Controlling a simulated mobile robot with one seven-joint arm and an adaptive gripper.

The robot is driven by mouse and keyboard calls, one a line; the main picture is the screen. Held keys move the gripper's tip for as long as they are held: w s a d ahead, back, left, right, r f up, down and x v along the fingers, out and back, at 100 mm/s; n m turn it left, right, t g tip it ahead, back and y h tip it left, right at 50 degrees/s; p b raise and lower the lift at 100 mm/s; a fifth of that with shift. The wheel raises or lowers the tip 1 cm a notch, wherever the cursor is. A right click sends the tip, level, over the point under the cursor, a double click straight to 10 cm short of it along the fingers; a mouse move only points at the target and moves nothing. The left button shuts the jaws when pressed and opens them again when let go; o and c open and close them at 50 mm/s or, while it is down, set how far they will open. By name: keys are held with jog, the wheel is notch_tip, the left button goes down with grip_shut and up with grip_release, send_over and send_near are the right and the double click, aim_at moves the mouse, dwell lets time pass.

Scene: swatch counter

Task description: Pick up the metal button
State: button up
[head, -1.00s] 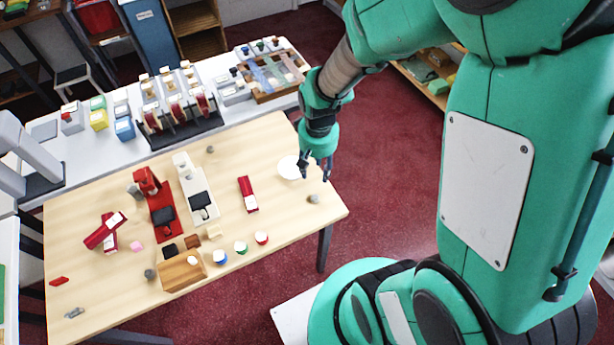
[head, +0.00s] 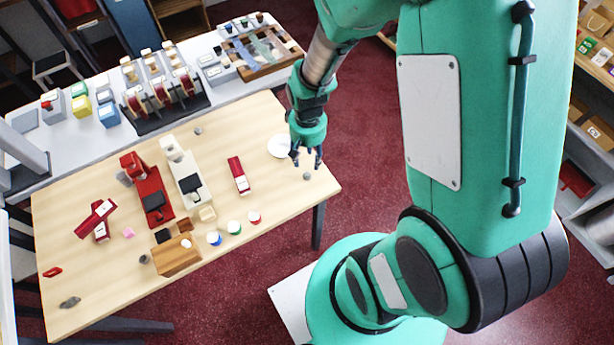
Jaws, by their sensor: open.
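Several small grey pieces lie on the wooden table (head: 105,196), too small for me to tell for certain which is the metal button. One small grey round piece (head: 307,176) lies by the table's right edge, just below my gripper in the picture. Another grey round piece (head: 197,130) is near the back edge. A third (head: 144,259) is beside the wooden box at the front. My gripper (head: 307,160) points down with its fingers apart and empty, over the table's right end beside a white dish (head: 279,146). Its exact height above the table is unclear.
A red stapler-like press (head: 148,190) and a white one (head: 186,172) stand mid-table. A red block (head: 238,175) lies between them and my gripper. A wooden box (head: 172,259) and several coloured-rim pots are at the front. The white counter behind holds spools.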

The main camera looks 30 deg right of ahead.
send_over(307, 175)
jog(key=shift+d+f+b, duration=0.1)
jog(key=shift+f+b, duration=0.25)
jog(key=shift+f, duration=1.7)
jog(key=shift+f+b, duration=0.9)
jog(key=shift+f, duration=1.7)
jog(key=shift+c, duration=0.5)
jog(key=c, duration=0.7)
